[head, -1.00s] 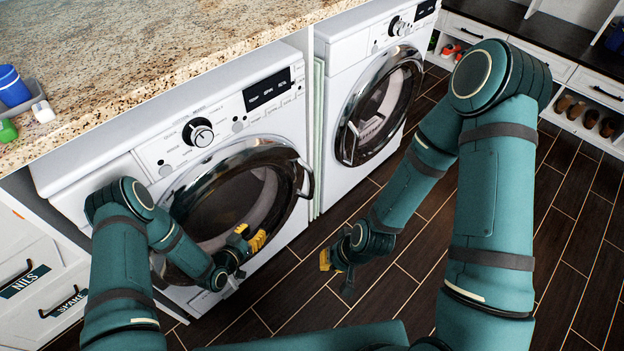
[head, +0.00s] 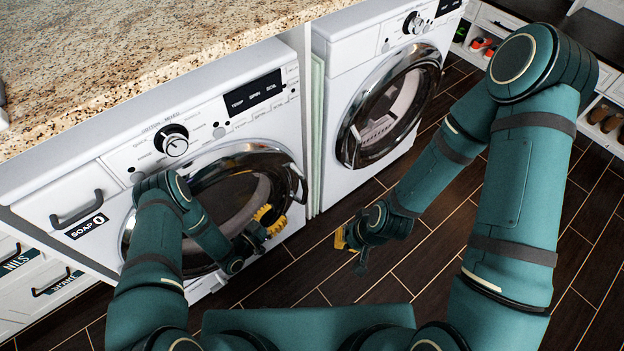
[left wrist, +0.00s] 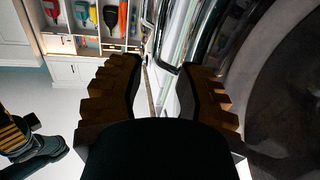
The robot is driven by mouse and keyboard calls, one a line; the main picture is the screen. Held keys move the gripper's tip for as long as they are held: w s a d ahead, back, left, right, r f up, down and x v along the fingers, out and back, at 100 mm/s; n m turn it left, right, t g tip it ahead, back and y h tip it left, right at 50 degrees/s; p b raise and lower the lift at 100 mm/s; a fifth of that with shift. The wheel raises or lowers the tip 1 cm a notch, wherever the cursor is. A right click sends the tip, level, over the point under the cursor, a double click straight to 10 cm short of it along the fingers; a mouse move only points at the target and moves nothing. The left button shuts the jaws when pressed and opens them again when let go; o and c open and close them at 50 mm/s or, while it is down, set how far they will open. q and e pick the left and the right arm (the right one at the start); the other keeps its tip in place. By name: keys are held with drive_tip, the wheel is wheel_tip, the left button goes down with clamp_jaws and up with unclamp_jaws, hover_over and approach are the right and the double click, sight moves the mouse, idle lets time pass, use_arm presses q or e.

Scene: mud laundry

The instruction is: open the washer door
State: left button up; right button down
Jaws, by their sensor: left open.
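The washer (head: 112,157) is the left white machine, with a soap drawer, a dial and a round chrome-rimmed glass door (head: 220,200). The door looks closed. Its handle (head: 301,184) is a curved bar on the door's right edge. My left gripper (head: 270,220) has yellow fingertips and is in front of the door's right part, just below and left of the handle. In the left wrist view its fingers (left wrist: 160,85) are spread and empty, with the handle (left wrist: 166,62) ahead of the gap. My right gripper (head: 347,244) hangs over the floor, apart from the machines; its jaw state is unclear.
A second white machine (head: 338,62) with a round door stands right of the washer. A granite counter (head: 150,50) overhangs the washer. Dark tiled floor (head: 440,250) lies open in front. Shelves with shoes stand at the far right.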

sight(305, 187)
use_arm(q)
drive_tip(key=b+x, duration=0.2)
drive_tip(key=x, duration=1.2)
drive_tip(key=shift+s, duration=0.1)
clamp_jaws()
